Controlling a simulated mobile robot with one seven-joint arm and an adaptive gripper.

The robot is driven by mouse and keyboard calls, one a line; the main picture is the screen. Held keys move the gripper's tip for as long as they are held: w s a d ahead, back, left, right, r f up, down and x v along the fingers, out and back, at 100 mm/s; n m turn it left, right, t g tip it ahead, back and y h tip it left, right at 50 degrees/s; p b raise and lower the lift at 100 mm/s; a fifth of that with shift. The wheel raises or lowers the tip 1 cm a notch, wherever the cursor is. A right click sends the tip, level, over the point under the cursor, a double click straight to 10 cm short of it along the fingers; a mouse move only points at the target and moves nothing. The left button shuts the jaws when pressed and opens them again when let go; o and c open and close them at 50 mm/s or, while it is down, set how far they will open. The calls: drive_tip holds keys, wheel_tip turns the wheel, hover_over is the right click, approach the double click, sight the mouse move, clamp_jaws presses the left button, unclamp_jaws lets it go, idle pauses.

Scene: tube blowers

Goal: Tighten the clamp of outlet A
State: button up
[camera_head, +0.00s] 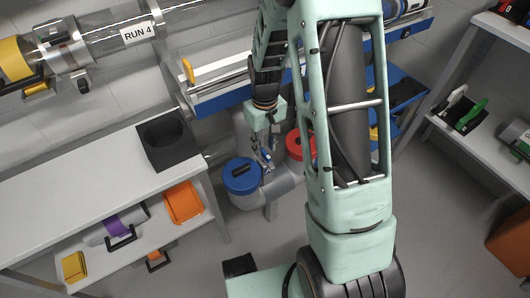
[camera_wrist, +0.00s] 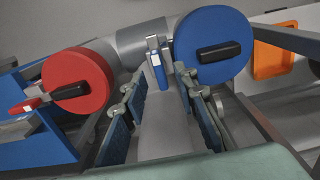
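A grey pipe fitting (camera_head: 280,184) carries a blue round cap (camera_head: 241,176) and a red round cap (camera_head: 299,144). In the wrist view the blue cap (camera_wrist: 212,35) is upper right and the red cap (camera_wrist: 78,85) is at left, each with a black handle. A small blue and silver lever-like part (camera_wrist: 158,68), perhaps the clamp, stands between the caps. My gripper (camera_wrist: 163,88) is open, its blue-padded fingers pointing at this part with a gap between them. In the head view my gripper (camera_head: 264,155) is just above the fitting. No label for outlet A is readable; contact is unclear.
A grey shelf table (camera_head: 80,188) with a black square holder (camera_head: 166,141) stands at left. A clear tube marked RUN 4 (camera_head: 115,38) runs along the wall. A blue structure (camera_wrist: 40,145) lies close to the gripper at left in the wrist view. Another shelf stands right.

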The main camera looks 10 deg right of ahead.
drive_tip(key=shift+f, duration=1)
clamp_jaws()
